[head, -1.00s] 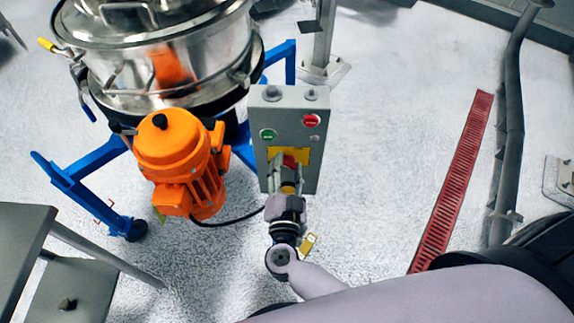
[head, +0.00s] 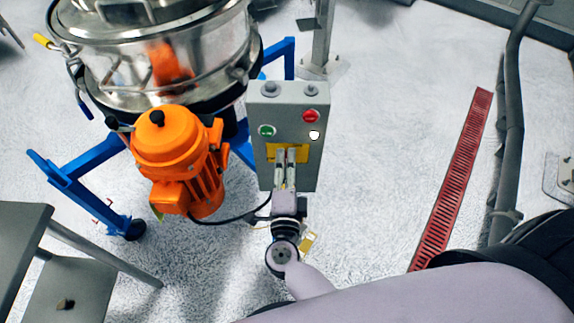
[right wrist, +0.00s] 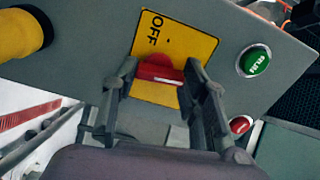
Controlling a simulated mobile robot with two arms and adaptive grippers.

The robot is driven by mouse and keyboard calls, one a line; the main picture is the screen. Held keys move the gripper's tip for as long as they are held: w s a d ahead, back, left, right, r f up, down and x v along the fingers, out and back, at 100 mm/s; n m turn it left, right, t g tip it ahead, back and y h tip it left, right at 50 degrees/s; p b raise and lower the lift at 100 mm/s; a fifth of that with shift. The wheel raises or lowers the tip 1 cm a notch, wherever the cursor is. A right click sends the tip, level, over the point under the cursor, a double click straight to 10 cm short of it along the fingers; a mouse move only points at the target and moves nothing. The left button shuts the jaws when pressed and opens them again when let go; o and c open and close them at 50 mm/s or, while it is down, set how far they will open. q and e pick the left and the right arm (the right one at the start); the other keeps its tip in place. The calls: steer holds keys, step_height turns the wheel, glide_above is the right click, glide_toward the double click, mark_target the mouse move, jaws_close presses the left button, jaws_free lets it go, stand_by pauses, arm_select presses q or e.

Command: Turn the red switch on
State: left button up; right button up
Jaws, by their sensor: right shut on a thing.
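The red switch (right wrist: 160,69) sits on a yellow plate (right wrist: 172,33) marked OFF, on the front of a grey control box (head: 270,113). In the right wrist view the switch lies between the two fingers of my right gripper (right wrist: 160,80), which is shut on it. In the head view my right gripper (head: 286,160) reaches up to the yellow plate (head: 302,153) and hides the switch. A small indicator (head: 314,135) on the box glows white. My left gripper is not in view.
The box has a green button (head: 267,130) and a red button (head: 310,116) above the plate. An orange motor (head: 178,160) and a steel sifter (head: 150,60) on a blue frame stand to the left. The floor to the right is clear up to a red grate (head: 452,180).

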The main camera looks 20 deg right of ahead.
steer(key=shift+f+m, duration=0.15)
steer(key=shift+m, duration=0.45)
steer(key=o, duration=1.2)
steer(key=v, duration=1.2)
